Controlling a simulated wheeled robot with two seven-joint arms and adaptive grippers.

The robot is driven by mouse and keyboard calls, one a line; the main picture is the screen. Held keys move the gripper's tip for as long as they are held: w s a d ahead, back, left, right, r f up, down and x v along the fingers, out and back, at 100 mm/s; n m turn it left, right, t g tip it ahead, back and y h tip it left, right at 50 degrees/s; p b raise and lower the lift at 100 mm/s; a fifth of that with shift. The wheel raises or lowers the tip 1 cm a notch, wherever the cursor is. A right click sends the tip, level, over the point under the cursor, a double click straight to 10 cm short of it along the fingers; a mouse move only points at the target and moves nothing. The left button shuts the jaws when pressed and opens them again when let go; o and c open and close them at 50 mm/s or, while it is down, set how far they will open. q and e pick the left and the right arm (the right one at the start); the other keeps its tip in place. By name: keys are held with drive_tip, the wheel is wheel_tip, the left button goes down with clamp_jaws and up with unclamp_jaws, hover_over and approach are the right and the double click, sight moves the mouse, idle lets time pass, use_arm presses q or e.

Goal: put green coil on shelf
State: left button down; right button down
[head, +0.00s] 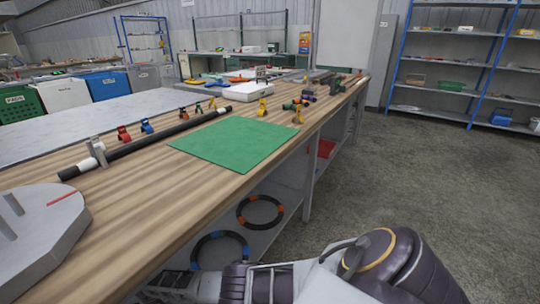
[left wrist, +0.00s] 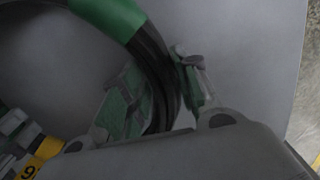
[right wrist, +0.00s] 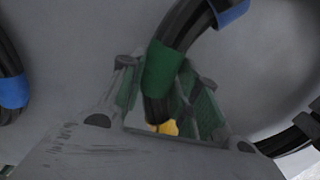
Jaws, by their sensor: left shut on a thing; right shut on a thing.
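The green coil is a black hose ring with green bands. It shows in the left wrist view (left wrist: 155,50) and in the right wrist view, where a green band (right wrist: 163,68) is between the fingers. My left gripper (left wrist: 162,95) is shut on the black hose, close to a green band (left wrist: 108,14). My right gripper (right wrist: 158,90) is shut on the coil at a green band. In the head view the green coil is not clearly visible. The shelf (head: 284,205) is the grey board under the workbench.
A blue-banded coil (head: 221,234) and an orange-banded coil (head: 260,223) lie on the shelf under the workbench. Blue bands (right wrist: 12,92) also show close to my right gripper. A bench leg (head: 308,178) stands beyond the coils. The floor on the right is clear.

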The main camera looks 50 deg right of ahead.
use_arm(q)
drive_tip(key=shift+s+a+f, duration=0.1)
drive_tip(key=shift+a+f, duration=0.05)
drive_tip(key=shift+f, duration=0.25)
use_arm(e)
drive_tip(key=shift+w+d+f, duration=0.15)
drive_tip(key=shift+f, duration=0.05)
use_arm(q)
drive_tip(key=c, duration=1.5)
unclamp_jaws()
use_arm(e)
drive_tip(key=c, duration=1.5)
unclamp_jaws()
drive_tip(key=shift+f, duration=0.1)
use_arm(q)
drive_tip(key=o, duration=0.4)
use_arm(e)
drive_tip(key=o, duration=0.4)
use_arm(q)
drive_tip(key=shift+o, duration=0.2)
drive_tip(key=shift+r, duration=0.1)
use_arm(e)
drive_tip(key=shift+o, duration=0.2)
use_arm(q)
drive_tip(key=shift+r, duration=0.25)
wheel_tip(320, 180, up, 11)
drive_tip(key=shift+d+r, duration=0.2)
drive_tip(key=shift+d, duration=0.1)
use_arm(e)
drive_tip(key=shift+r, duration=0.3)
